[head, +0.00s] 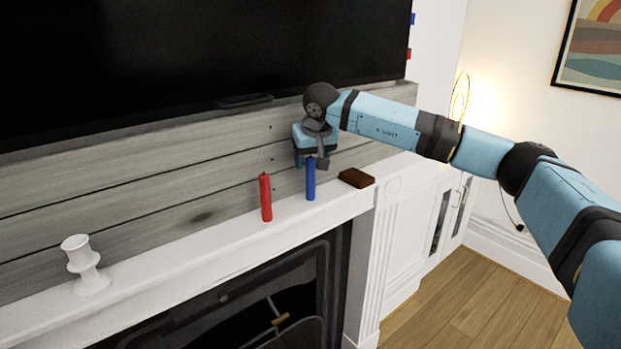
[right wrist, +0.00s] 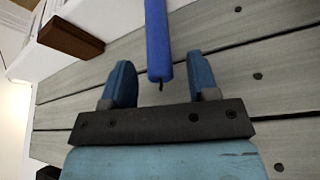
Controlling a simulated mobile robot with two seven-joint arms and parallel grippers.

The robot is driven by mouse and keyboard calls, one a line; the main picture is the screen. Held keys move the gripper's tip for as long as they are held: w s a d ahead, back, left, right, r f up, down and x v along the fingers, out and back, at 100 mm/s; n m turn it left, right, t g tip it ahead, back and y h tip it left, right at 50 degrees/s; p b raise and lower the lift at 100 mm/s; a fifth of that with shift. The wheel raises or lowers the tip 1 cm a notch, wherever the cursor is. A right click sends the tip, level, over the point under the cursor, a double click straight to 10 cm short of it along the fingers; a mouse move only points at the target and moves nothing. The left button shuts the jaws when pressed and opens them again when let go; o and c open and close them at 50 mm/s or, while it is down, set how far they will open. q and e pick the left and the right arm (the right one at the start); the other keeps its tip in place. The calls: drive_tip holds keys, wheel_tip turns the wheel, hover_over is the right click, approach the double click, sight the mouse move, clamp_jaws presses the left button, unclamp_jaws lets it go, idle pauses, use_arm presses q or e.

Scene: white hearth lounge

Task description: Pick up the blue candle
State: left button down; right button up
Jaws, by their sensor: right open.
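The blue candle (head: 310,179) stands upright on the white mantel, to the right of a red candle (head: 265,197). My right gripper (head: 316,163) is above the blue candle, at the height of its top end. In the right wrist view the gripper (right wrist: 160,80) is open, and the wick end of the blue candle (right wrist: 158,40) lies between its two blue fingers, nearer the right one. A gap shows on both sides of the candle. My left gripper is in neither view.
A brown block (head: 356,178) lies on the mantel (head: 225,236) just right of the blue candle; the block also shows in the right wrist view (right wrist: 70,40). A white candle holder (head: 84,264) stands at the left. Grey planks and a dark screen (head: 200,50) rise behind.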

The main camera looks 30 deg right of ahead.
drive_tip(key=shift+x, duration=1.2)
drive_tip(key=c, duration=1)
drive_tip(key=shift+r, duration=0.15)
